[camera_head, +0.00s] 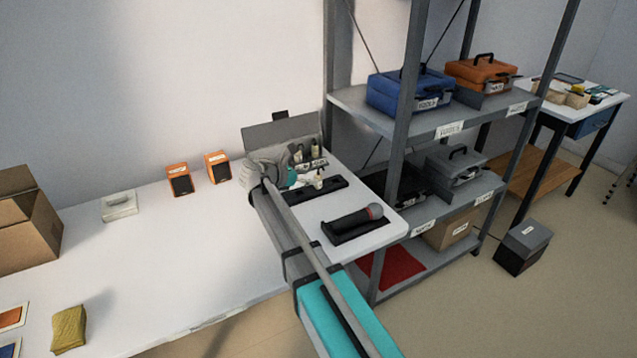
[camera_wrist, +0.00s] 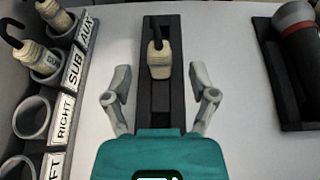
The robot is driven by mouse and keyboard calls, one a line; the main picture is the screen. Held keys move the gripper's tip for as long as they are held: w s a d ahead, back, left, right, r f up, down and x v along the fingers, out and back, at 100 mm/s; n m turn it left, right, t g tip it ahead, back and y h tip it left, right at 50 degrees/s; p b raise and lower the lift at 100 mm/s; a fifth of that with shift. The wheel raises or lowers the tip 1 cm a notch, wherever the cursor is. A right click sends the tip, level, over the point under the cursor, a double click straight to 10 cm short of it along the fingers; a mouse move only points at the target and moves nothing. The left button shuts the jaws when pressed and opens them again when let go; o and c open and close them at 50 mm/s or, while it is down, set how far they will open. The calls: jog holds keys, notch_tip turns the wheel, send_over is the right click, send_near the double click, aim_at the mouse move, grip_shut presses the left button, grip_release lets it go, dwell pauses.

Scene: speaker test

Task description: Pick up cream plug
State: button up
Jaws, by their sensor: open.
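A cream plug (camera_wrist: 159,60) with a black hooked cable end sits in the slot of a black holder (camera_wrist: 161,108) in the wrist view. It also shows small in the head view (camera_head: 319,183). My gripper (camera_wrist: 160,72) is open, with one finger on each side of the holder and the plug between and slightly beyond the fingertips. I see no finger touching the plug. In the head view my gripper (camera_head: 293,177) is partly hidden by my own arm.
A rack (camera_wrist: 62,100) with labelled cups stands at left; the AUX and SUB cups hold cream plugs, the RIGHT and lowest cups look empty. Two orange speakers (camera_head: 180,180) stand further left.

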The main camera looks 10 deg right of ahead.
aim_at(315, 176)
jog(key=shift+r+b+x, duration=0.1)
jog(key=shift+b+x, duration=0.2)
jog(key=shift+x, duration=0.85)
jog(key=shift+r+b+x, duration=0.15)
jog(key=shift+b+x, duration=0.15)
jog(key=shift+x, duration=0.8)
jog(key=shift+d, duration=0.1)
grip_shut()
